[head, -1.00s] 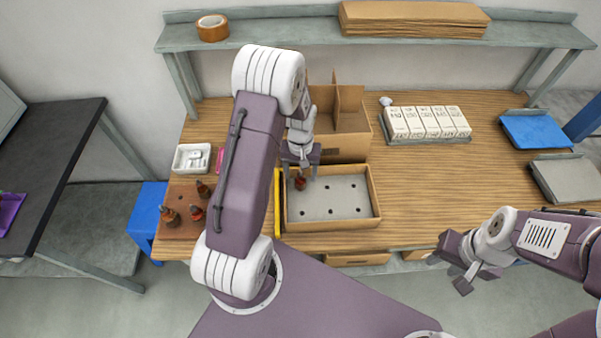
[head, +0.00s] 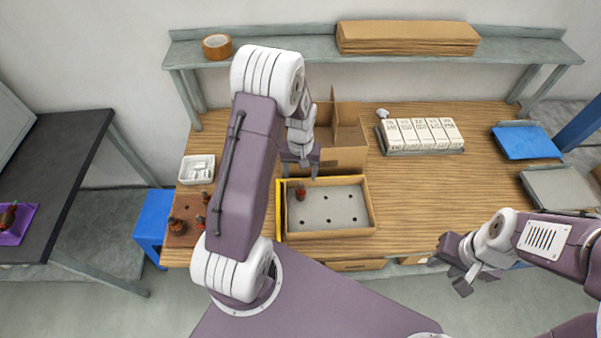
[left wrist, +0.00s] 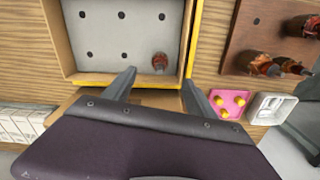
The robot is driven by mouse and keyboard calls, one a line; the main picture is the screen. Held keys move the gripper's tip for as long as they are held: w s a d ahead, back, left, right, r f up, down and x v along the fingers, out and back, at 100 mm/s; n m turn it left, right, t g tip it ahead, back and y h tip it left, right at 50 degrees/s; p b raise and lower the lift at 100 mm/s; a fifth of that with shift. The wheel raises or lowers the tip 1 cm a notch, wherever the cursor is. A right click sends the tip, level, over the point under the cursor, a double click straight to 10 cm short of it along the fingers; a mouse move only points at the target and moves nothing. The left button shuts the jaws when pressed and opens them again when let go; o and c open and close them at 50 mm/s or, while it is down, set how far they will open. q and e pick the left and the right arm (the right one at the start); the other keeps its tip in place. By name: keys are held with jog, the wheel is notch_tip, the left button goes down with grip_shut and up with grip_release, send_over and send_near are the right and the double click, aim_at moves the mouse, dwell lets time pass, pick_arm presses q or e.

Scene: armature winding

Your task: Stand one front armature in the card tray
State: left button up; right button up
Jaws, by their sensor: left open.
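One armature (head: 300,192), dark with a reddish-orange base, stands in the back left hole of the card tray (head: 372,205); it appears upright. It also shows in the left wrist view (left wrist: 160,62), near the tray's corner. The tray's other visible holes are empty. My left gripper (head: 302,163) is open, behind and above this armature and apart from it; its two fingers (left wrist: 158,90) show empty in the left wrist view. More armatures (head: 178,226) stand on a brown board (head: 180,240) at the left, partly hidden by my left arm. My right gripper (head: 452,266) is open and empty at the table's front right.
A divided cardboard box (head: 340,158) stands right behind the tray. White boxes (head: 422,132) stand at the back right. A white dish (head: 196,168) and, in the left wrist view, a pink holder (left wrist: 230,104) lie near the board. The bench right of the tray is clear.

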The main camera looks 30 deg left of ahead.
pick_arm(q)
jog(key=shift+o, duration=0.3)
jog(key=o, duration=0.5)
notch_tip(320, 180, up, 9)
jog(key=b, duration=0.1)
jog(key=shift+r, duration=0.1)
notch_tip(320, 180, up, 9)
jog(key=b, duration=0.1)
dwell(0.5)
